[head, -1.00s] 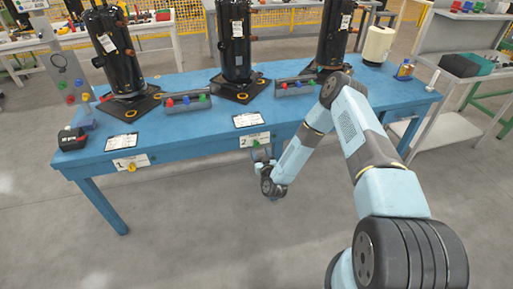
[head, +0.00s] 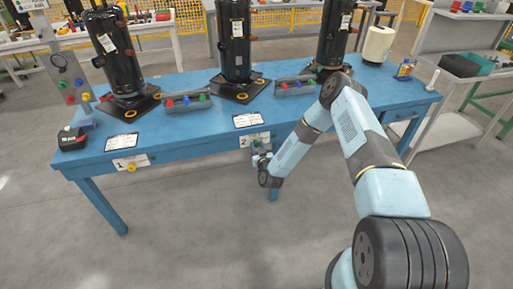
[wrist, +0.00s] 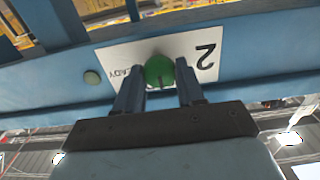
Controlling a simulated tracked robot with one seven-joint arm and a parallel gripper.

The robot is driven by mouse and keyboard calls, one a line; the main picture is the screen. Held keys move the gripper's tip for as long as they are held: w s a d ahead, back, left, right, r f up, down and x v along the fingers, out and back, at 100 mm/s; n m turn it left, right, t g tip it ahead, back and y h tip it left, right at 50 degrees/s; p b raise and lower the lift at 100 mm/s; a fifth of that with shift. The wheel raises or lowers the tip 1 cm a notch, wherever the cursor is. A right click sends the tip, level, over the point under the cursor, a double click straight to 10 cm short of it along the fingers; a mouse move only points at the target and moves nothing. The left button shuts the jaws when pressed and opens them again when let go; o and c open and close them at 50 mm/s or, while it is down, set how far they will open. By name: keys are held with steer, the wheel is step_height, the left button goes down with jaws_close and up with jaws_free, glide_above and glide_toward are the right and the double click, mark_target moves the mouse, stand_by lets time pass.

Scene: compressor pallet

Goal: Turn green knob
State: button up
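The green knob (wrist: 159,71) is round and sits on a white label plate (wrist: 120,62) marked "2" on the front edge of the blue table. The plate appears upside down in the wrist view. My gripper (wrist: 160,80) is open, with one finger on each side of the knob. Gaps show between the knob and both fingers, so it is not gripped. In the head view my gripper (head: 262,155) is at the table's front edge, just below the plate, and largely hides the knob.
The blue table (head: 190,135) carries several black compressors (head: 234,40) and small control boxes with coloured knobs (head: 187,104). A yellow knob (head: 131,168) is at plate "1" to the left. A grey bolt head (wrist: 91,77) is beside the plate. The floor in front is clear.

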steer(key=c, duration=0.5)
steer(key=shift+s+a, duration=0.1)
steer(key=shift+a, duration=0.25)
steer(key=shift+d, duration=0.3)
steer(key=shift+m, duration=0.4)
steer(key=m, duration=0.3)
steer(key=shift+d+m, duration=0.1)
steer(key=shift+m, duration=0.3)
steer(key=m, duration=0.4)
steer(key=shift+d+f+m, duration=0.1)
steer(key=shift+m, duration=0.2)
steer(key=m, duration=0.4)
steer(key=shift+d+f+m, duration=0.1)
steer(key=shift+d+m, duration=0.05)
steer(key=shift+m, duration=0.15)
steer(key=m, duration=0.4)
steer(key=shift+f, duration=0.1)
